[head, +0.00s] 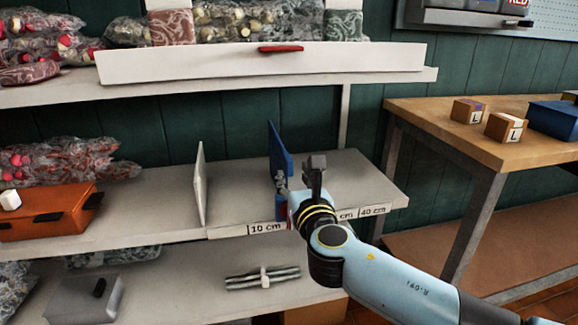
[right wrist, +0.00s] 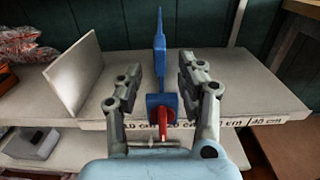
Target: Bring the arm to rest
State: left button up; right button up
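The blue upright divider (head: 279,153) stands on the middle shelf, and in the right wrist view the blue divider (right wrist: 159,45) has a blue block (right wrist: 158,101) with a red lever (right wrist: 163,120) at its front. My right gripper (head: 298,174) is at the shelf's front edge by the divider. In the right wrist view the fingers of my right gripper (right wrist: 160,72) are spread wide, one on each side of the divider, with visible gaps. It holds nothing. In the head view my arm hides part of the block. My left gripper is not in view.
A white divider (head: 200,184) stands to the left on the same shelf (head: 235,185), with an orange case (head: 50,211) beyond it. An upper shelf (head: 260,85) hangs above. A wooden table (head: 440,118) with small boxes (head: 505,127) stands at right.

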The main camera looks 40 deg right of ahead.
jog(key=shift+v, duration=1.25)
